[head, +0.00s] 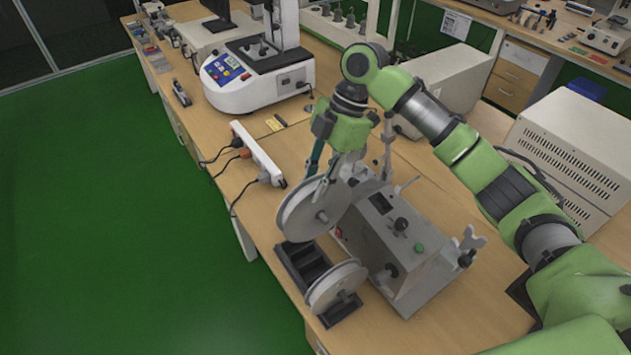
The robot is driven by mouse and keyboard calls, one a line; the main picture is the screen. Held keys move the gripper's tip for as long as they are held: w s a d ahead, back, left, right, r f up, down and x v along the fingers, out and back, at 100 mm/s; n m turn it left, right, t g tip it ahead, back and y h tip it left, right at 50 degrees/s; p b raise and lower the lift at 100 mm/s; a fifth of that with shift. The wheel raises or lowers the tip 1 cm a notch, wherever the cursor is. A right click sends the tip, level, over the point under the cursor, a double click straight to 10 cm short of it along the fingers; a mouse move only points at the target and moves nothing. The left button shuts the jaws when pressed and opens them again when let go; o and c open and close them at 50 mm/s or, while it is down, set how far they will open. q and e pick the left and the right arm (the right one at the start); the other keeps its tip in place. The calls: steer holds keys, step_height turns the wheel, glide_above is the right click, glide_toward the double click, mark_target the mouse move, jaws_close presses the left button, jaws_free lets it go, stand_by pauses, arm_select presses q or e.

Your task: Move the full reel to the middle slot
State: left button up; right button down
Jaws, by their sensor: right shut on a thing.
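A large grey reel (307,208) hangs tilted, its flat round face and hub showing, above the back end of a black slotted rack (300,262). My right gripper (324,172) reaches down from above and is shut on this reel at its upper edge. A second grey reel (336,287) sits upright in the front end of the rack. The rack's middle part between the two reels shows bare dark slots. I cannot tell from their faces how much either reel holds. My left gripper is not in view.
A grey machine with knobs and a green button (418,248) stands close right of the rack. A white power strip (258,152) with cables lies behind it to the left. A white tester (250,80) stands farther back. Bare wooden table (470,320) shows at front right.

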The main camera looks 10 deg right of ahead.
steer(key=b, duration=0.4)
glide_above(316, 233)
steer(key=w, duration=0.1)
step_height(316, 233, down, 9)
steer(key=shift+d+r, duration=0.1)
steer(key=shift+d, duration=0.05)
step_height(316, 233, down, 5)
steer(key=shift+w+f+b, duration=0.1)
steer(key=shift+w+b, duration=0.05)
steer(key=shift+b, duration=0.85)
step_height(316, 233, down, 3)
steer(key=b, duration=0.3)
steer(key=shift+f+b, duration=0.15)
steer(key=shift+b, duration=0.2)
steer(key=shift+p, duration=0.5)
